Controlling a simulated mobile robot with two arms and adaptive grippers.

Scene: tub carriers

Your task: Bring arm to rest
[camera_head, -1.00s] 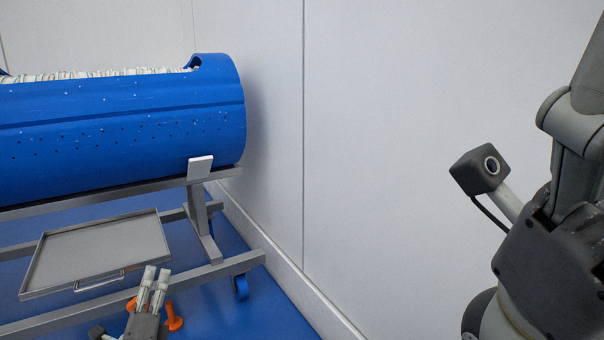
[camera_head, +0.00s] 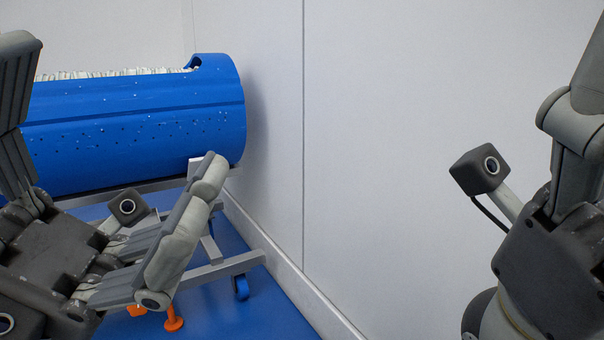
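My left gripper (camera_head: 110,130) is large in the left foreground of the head view, raised close to the camera. Its two grey fingers are spread wide apart, with nothing between them. It covers part of the blue tub and of the frame beneath. My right gripper (camera_head: 578,125) is at the right edge, in front of the white wall. One finger shows, pointing up and cut off by the frame edge. The other finger cannot be seen, so its opening is unclear. No object shows at it.
A blue perforated tub (camera_head: 140,115) with whitish contents lies on a wheeled metal carrier (camera_head: 228,268) at the left. Orange parts (camera_head: 173,319) show low on the blue floor. A white wall (camera_head: 380,130) fills the middle and right. The space between my grippers is clear.

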